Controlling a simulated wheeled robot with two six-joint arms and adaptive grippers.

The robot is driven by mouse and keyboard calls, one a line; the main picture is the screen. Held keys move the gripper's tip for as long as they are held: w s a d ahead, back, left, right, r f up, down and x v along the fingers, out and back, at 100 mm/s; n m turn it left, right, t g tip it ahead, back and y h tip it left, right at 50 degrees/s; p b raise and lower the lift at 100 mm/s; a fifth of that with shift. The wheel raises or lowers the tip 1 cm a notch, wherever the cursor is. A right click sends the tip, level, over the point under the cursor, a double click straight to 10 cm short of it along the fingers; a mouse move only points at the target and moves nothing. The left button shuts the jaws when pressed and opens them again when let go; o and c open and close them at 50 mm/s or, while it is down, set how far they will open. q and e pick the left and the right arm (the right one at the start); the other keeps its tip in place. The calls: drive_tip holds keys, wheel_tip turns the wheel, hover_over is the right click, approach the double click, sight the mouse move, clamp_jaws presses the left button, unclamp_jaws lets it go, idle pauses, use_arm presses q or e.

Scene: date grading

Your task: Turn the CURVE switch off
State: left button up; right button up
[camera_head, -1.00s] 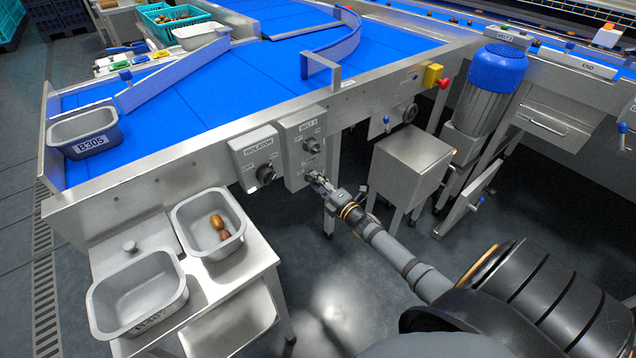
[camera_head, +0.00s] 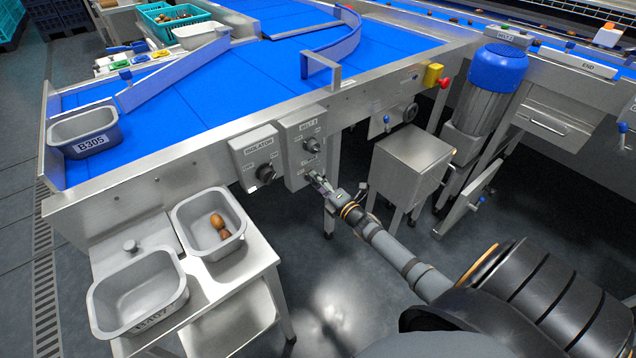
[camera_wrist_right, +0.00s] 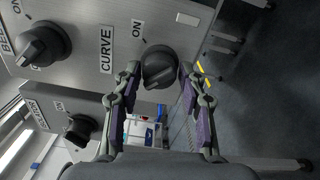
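The CURVE switch (camera_wrist_right: 158,66) is a round black knob on a grey metal panel. The CURVE label (camera_wrist_right: 106,49) and an ON mark (camera_wrist_right: 139,28) are beside it in the right wrist view. My right gripper (camera_wrist_right: 160,70) is open, with one finger on each side of the knob and small gaps showing between knob and fingers. I cannot tell exactly which way the knob points. In the head view my right gripper (camera_head: 315,178) is at the lower part of the switch box (camera_head: 292,150) and hides the CURVE knob. My left gripper is not in view.
The BELT 2 knob (camera_head: 311,145) is above on the same box; it also shows in the right wrist view (camera_wrist_right: 42,44). The isolator box (camera_head: 255,158) with its own knob is just left. A steel cabinet (camera_head: 412,160) stands to the right. Two metal bins stand on a lower-left table.

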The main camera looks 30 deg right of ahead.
drive_tip(key=shift+o, duration=1)
drive_tip(key=s, duration=1.2)
drive_tip(key=shift+d, duration=0.45)
